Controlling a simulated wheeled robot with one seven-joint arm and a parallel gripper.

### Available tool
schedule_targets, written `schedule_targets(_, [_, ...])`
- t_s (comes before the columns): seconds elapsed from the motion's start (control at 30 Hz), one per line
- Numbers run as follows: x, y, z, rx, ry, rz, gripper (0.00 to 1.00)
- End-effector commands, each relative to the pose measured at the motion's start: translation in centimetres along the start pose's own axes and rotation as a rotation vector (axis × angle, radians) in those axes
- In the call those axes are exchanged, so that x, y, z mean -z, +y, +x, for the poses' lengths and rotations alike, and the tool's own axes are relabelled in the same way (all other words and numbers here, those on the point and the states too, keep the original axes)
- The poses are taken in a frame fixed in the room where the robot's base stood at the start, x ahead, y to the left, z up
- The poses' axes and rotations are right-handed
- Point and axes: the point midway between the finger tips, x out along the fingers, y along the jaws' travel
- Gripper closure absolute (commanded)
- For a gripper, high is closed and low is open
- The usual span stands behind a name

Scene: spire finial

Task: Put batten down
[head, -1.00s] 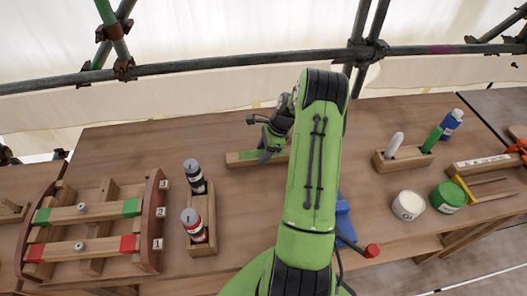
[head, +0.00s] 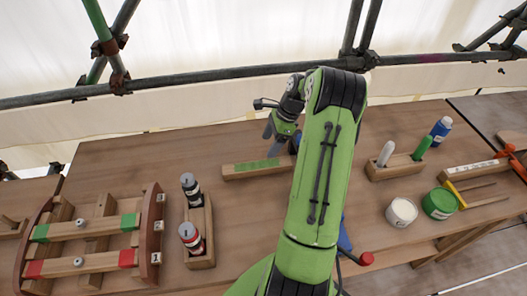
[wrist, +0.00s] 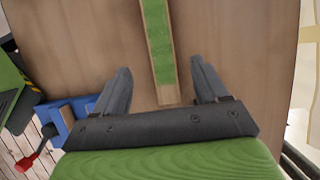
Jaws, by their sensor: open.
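The batten (head: 240,171) is a light wooden strip with a green patch along its top. It lies flat on the workbench (head: 130,165), left of my arm. My gripper (head: 278,141) hangs beside and above its right part in the head view, jaws apart. In the wrist view the batten (wrist: 156,45) runs down from the top edge and its near end lies between the two spread fingers of my gripper (wrist: 163,80), touching neither as far as I can see. My arm hides part of the bench in the head view.
A slatted frame (head: 155,220) with red and green battens stands at the left, beside a wooden holder with two bottles (head: 200,255). At the right are a marker block (head: 378,172), a white tub (head: 401,212) and a green tin (head: 439,203). Bench left of the batten is clear.

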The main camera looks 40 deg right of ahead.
Motion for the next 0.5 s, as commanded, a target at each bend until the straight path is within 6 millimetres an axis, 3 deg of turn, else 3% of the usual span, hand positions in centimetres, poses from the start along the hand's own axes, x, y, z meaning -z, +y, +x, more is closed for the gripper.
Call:
schedule_targets(0.17, [-0.8,0.1,-1.7,0.0,0.009,-0.032,0.27])
schedule_targets(0.27, [-4.4,1.0,-3.2,0.0,0.058,-0.189,0.27])
schedule_targets(0.33, [-8.1,2.5,-4.8,0.001,0.111,-0.367,0.27])
schedule_targets(0.5, [-16.0,8.3,-8.2,0.001,0.232,-0.819,0.27])
